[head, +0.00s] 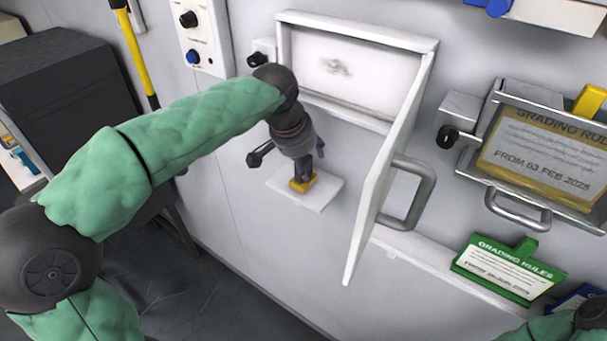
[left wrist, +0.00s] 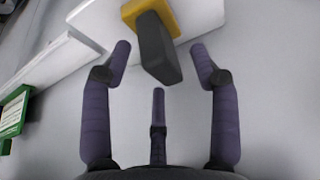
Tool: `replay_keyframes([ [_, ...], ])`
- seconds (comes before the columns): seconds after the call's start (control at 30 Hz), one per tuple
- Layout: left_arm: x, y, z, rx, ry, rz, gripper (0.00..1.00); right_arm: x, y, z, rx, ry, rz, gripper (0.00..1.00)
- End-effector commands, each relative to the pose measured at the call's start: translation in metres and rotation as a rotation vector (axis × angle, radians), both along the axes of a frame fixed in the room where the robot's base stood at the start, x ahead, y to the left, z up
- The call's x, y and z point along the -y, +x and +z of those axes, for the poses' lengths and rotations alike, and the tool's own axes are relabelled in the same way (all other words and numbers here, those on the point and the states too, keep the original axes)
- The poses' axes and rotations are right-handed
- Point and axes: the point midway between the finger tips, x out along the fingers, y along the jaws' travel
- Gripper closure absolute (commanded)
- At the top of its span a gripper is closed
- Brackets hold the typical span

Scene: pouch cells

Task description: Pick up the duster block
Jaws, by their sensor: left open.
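The duster block has a yellow base (head: 304,184) and stands on a small white shelf (head: 322,193) on the wall in the head view. In the left wrist view its dark grey upper part (left wrist: 158,50) points toward my gripper. My left gripper (head: 292,158) hangs over the block from above and hides most of it in the head view. In the left wrist view its purple fingers (left wrist: 160,65) are spread open, with the dark part between the two upper fingertips. I see a gap on both sides and cannot tell any contact. My right gripper is out of view.
A shallow white wall case (head: 350,66) is above the shelf, its door (head: 385,170) swung open just right of my gripper, with a grey handle (head: 422,195). A framed yellow notice (head: 540,160) and green sign (head: 508,268) are farther right. A dark cabinet (head: 65,85) is left.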

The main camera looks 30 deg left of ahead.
Motion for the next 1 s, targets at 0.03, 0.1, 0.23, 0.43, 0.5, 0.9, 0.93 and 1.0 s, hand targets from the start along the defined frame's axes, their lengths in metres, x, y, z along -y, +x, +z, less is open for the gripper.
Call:
replay_keyframes([
  [0.03,-0.0002,0.0014,-0.0051,-0.002,0.000,0.001,0.39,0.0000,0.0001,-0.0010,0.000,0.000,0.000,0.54],
  [0.1,-0.0001,0.0029,-0.0085,-0.001,0.000,0.001,0.39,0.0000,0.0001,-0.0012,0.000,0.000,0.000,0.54],
  [0.23,0.0000,0.0039,-0.0093,0.001,0.000,0.001,0.39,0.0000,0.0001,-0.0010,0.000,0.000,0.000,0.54],
  [0.43,0.0002,0.0037,-0.0090,0.000,0.000,0.001,0.62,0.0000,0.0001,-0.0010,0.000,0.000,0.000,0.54],
  [0.5,0.0002,0.0037,-0.0090,0.000,0.000,0.001,0.82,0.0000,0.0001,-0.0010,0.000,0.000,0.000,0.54],
  [0.9,0.0001,0.0035,-0.0080,0.001,0.000,0.001,1.00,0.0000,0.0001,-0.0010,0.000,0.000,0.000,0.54],
  [0.93,0.0001,0.0032,-0.0073,0.001,0.000,0.001,1.00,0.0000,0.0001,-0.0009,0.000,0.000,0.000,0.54],
  [1.0,0.0000,0.0021,-0.0048,0.002,-0.001,0.001,1.00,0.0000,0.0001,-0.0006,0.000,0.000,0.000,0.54],
])
